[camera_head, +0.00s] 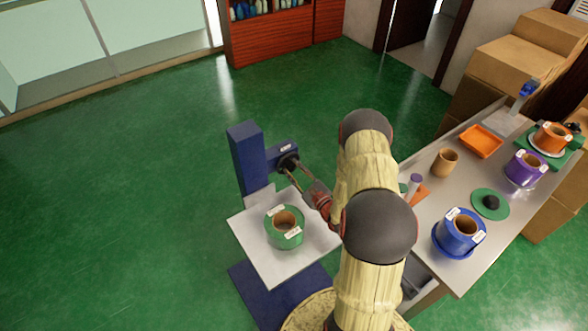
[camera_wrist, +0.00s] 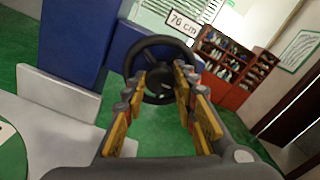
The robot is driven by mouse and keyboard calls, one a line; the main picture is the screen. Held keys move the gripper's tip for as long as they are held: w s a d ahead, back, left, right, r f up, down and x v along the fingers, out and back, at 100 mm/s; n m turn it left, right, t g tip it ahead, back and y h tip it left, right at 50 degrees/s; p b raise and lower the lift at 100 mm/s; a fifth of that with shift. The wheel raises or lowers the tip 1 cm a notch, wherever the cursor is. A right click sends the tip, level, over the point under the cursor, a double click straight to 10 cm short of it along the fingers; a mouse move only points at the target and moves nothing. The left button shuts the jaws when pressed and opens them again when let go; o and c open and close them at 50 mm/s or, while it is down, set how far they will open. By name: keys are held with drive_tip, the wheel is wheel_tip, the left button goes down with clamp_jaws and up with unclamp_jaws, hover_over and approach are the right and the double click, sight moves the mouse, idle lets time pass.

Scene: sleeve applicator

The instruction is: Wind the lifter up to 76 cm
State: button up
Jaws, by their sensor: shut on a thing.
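The lifter has a blue column (camera_head: 247,158), a blue base and a light grey platform (camera_head: 258,265) with a green roll (camera_head: 284,228) on it. A black handwheel (camera_head: 288,162) sits on a blue box at the column's right side. In the wrist view the handwheel (camera_wrist: 163,68) is straight ahead, with a white sign (camera_wrist: 184,21) reading 76 cm above it. My gripper (camera_head: 294,178) reaches the wheel from the lower right. Its yellow-padded fingers (camera_wrist: 164,82) lie over the wheel's rim and are shut on it. The exact contact is partly hidden by the fingers.
A grey table (camera_head: 425,234) at right holds a blue roll (camera_head: 461,231), a purple roll (camera_head: 524,169), an orange roll (camera_head: 551,137), an orange tray (camera_head: 481,141) and a brown core (camera_head: 445,161). Cardboard boxes (camera_head: 513,62) stand behind. Green floor is free left of the lifter.

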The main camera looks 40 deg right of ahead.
drive_tip(key=shift+s+a+f+m, duration=0.1)
drive_tip(key=shift+f+m, duration=0.1)
drive_tip(key=shift+m, duration=0.2)
drive_tip(key=o, duration=1.2)
drive_tip(key=shift+r, duration=0.15)
drive_tip(key=shift+c, duration=0.2)
drive_tip(key=s, duration=1.2)
drive_tip(key=shift+a, duration=0.25)
drive_tip(key=shift+w, duration=0.1)
